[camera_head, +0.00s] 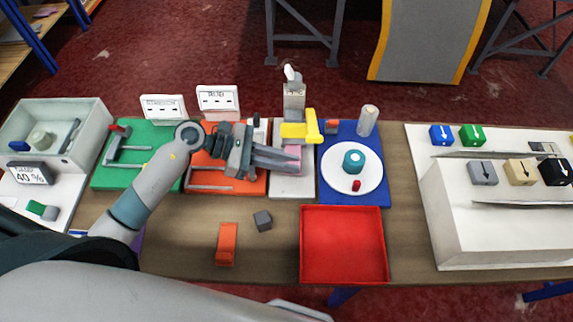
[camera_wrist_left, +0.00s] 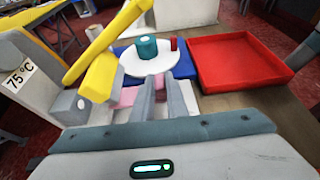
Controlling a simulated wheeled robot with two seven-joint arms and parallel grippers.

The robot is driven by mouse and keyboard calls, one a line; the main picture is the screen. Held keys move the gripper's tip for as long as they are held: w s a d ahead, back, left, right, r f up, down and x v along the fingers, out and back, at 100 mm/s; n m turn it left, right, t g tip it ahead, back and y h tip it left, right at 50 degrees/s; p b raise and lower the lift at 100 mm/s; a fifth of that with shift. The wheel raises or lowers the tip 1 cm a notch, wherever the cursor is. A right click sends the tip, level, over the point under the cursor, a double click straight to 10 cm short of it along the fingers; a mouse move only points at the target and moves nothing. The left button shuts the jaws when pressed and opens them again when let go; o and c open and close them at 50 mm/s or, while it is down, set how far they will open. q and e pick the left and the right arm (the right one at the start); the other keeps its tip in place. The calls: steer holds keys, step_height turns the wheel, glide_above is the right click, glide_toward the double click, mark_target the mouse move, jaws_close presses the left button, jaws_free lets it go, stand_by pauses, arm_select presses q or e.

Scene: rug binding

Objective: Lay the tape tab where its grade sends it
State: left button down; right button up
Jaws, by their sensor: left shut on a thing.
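My left gripper (camera_head: 295,160) reaches from the left over the white base of a machine with a yellow lever (camera_head: 300,130). It is shut on a small pink piece, likely the tape tab (camera_head: 293,151). In the left wrist view the pink piece (camera_wrist_left: 127,97) shows beside the grey fingers, which hide part of it. In that view the machine's label reads 75 °C. Two white cards (camera_head: 163,107) (camera_head: 218,101) stand behind the green mat (camera_head: 110,180) and the orange mat (camera_head: 255,187); their writing is too small to read. My right gripper is not in view.
Right of the machine, a blue mat (camera_head: 372,195) bears a white plate (camera_head: 335,170) with a teal roll. A red tray (camera_head: 345,280), a dark cube (camera_head: 263,220) and an orange block (camera_head: 227,243) lie in front. A white stand (camera_head: 480,240) with coloured arrow blocks is at right.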

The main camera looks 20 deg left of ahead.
arm_select(q)
steer(key=shift+w, duration=0.2)
steer(key=shift+w+f+p, duration=0.1)
steer(key=shift+w+p, duration=0.05)
steer(key=shift+p, duration=0.2)
steer(key=shift+f+p, duration=0.75)
steer(key=shift+f, duration=0.85)
steer(key=shift+a+f, duration=0.1)
steer(key=shift+f, duration=0.05)
steer(key=c, duration=1.7)
jaws_free()
steer(key=shift+c, duration=0.2)
